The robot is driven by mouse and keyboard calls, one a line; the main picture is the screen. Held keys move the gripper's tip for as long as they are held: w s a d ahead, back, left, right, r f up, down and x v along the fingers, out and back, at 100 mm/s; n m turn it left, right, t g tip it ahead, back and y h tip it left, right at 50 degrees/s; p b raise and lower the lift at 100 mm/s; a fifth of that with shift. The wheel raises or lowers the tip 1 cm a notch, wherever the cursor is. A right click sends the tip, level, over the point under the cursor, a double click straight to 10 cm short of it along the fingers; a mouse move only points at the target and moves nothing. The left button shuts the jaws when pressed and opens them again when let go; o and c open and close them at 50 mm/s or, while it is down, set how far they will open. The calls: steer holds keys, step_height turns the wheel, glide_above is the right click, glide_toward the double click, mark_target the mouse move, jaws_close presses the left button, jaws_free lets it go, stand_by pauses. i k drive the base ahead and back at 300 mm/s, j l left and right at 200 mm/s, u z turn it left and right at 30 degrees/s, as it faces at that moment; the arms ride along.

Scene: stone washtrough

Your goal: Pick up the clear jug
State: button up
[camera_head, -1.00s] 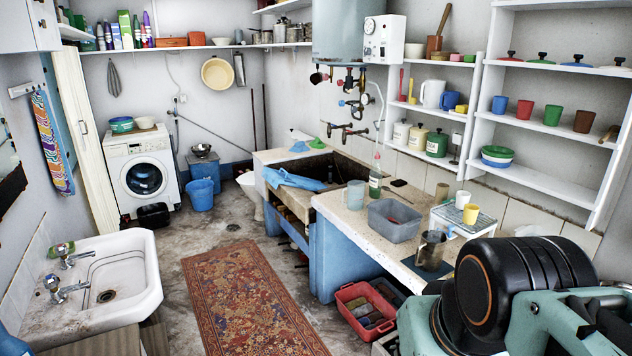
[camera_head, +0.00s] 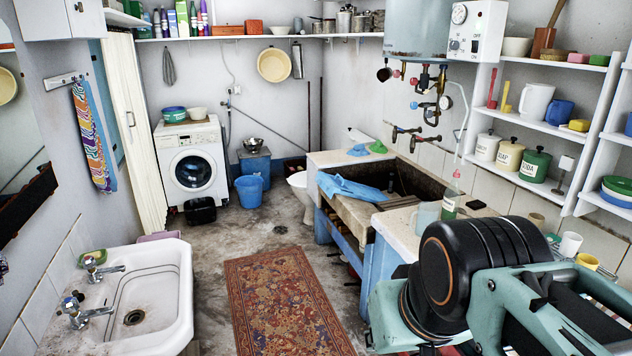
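The clear jug (camera_head: 427,216) seems to be the pale see-through vessel on the stone counter (camera_head: 395,228). It stands upright near the front edge, left of a clear bottle with green contents (camera_head: 450,196). The lower part of the jug is partly hidden behind my arm. My teal and black arm links fill the lower right. My gripper's fingers do not show, so its distance from the jug cannot be told.
A stone trough (camera_head: 408,183) with a blue cloth (camera_head: 350,189) on its edge lies behind the jug. Taps (camera_head: 405,135) hang above. A white sink (camera_head: 135,300) is at the left. A rug (camera_head: 285,300) covers clear floor between. White and yellow cups (camera_head: 587,261) stand right.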

mark_target(428, 212)
steer(key=i+z, duration=0.15)
steer(key=i, duration=0.4)
steer(key=i+j+z, duration=0.2)
steer(key=i, duration=0.35)
steer(key=i+j+z, duration=0.2)
steer(key=i+z, duration=0.25)
steer(key=i+j+z, duration=0.3)
steer(key=z, duration=0.15)
steer(key=i+j+z, duration=0.45)
steer(key=k+j, duration=0.05)
